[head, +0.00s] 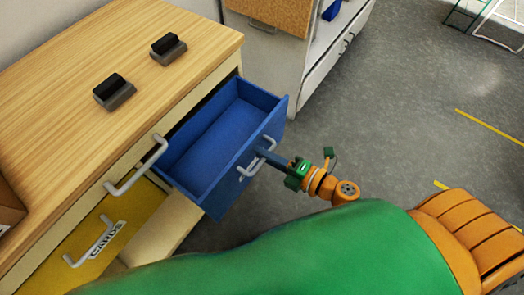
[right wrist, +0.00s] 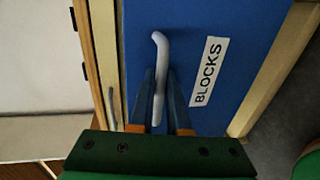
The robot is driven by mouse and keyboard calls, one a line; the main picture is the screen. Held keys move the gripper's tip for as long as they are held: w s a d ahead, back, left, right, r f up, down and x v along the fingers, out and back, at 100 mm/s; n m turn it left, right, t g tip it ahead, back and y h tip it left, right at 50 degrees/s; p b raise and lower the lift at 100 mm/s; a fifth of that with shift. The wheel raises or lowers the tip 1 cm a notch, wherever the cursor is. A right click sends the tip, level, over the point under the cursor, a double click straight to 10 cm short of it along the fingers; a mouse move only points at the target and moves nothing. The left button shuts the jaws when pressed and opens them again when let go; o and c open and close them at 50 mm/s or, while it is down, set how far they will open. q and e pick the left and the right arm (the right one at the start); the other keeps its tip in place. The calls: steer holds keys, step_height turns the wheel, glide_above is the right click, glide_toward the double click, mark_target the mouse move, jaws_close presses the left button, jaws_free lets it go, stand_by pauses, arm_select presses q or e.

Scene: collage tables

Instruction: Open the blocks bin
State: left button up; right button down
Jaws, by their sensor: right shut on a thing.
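The blocks bin is a blue drawer (head: 205,150) pulled out of the wooden cabinet, and its inside shows bare and empty. Its blue front, with a white label (right wrist: 209,72) reading BLOCKS, fills much of the right wrist view. A grey bar handle (right wrist: 161,48) is fixed on that front. My right gripper (head: 263,154) reaches the handle from the right. In the right wrist view its two fingers (right wrist: 160,80) stand on either side of the bar, shut on it. My left gripper does not show.
Another grey handle (head: 137,170) is on the pale front above. Two dark blocks on grey bases (head: 168,48) (head: 114,92) stand on the wooden top (head: 60,100). The grey floor to the right is open.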

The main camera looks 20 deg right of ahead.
steer(key=c, duration=0.9)
jaws_free()
steer(key=v, duration=0.7)
steer(key=shift+b, duration=0.45)
